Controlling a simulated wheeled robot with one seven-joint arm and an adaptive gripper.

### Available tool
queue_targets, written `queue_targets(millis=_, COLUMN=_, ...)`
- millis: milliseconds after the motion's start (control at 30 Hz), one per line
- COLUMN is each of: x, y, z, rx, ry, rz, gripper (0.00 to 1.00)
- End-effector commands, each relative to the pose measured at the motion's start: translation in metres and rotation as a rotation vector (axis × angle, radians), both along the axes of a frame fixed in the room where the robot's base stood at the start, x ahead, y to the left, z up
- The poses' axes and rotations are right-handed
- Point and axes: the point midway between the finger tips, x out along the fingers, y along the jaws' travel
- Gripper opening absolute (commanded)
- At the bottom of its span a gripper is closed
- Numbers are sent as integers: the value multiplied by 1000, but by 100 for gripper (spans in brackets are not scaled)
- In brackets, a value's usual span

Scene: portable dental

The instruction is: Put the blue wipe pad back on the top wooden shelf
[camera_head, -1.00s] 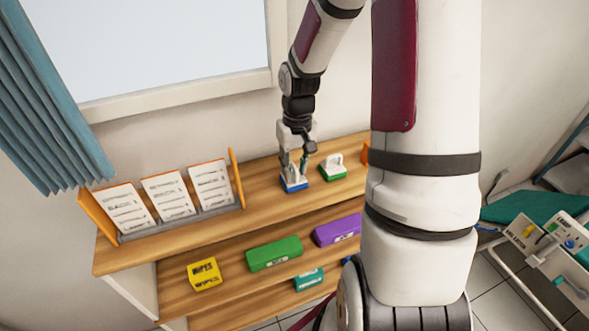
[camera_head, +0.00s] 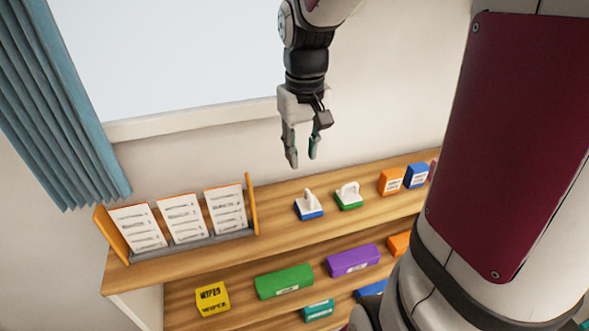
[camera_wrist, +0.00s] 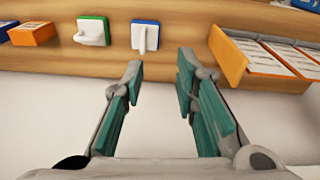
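The blue wipe pad (camera_head: 309,206), with a white handle on a blue base, sits upright on the top wooden shelf (camera_head: 275,216). It also shows in the wrist view (camera_wrist: 145,37), beyond my fingertips. My gripper (camera_head: 303,163) is open and empty. It hangs in the air above the shelf, apart from the pad. In the wrist view my gripper (camera_wrist: 158,75) shows its two teal-padded fingers spread with nothing between them.
A green pad with a white handle (camera_head: 348,196) stands just right of the blue one. An orange card rack (camera_head: 252,205) is to the left. Orange (camera_head: 391,181) and blue (camera_head: 416,175) boxes stand farther right. Lower shelves hold yellow (camera_head: 212,299), green (camera_head: 284,281) and purple (camera_head: 353,260) boxes.

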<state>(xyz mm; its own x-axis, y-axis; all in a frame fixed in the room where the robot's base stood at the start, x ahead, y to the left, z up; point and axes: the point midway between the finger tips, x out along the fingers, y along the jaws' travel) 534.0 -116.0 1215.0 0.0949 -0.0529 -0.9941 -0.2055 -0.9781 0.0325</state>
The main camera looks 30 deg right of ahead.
Motion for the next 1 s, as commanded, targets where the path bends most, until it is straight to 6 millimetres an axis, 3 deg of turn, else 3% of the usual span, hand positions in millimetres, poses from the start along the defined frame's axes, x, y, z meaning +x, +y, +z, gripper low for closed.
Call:
queue_targets(millis=33, x=-9, y=16, z=16, rx=-24, ry=-35, rz=25, gripper=27)
queue_targets(millis=200, x=-44, y=55, z=52, rx=-61, ry=-139, rz=82, gripper=27)
queue_targets(millis=433, x=-97, y=96, z=79, rx=-52, ry=-289, rz=158, gripper=27)
queue_targets(millis=700, x=-130, y=115, z=85, rx=-12, ry=-383, rz=208, gripper=27)
queue_targets(millis=1000, x=-133, y=116, z=84, rx=-7, ry=-389, rz=211, gripper=27)
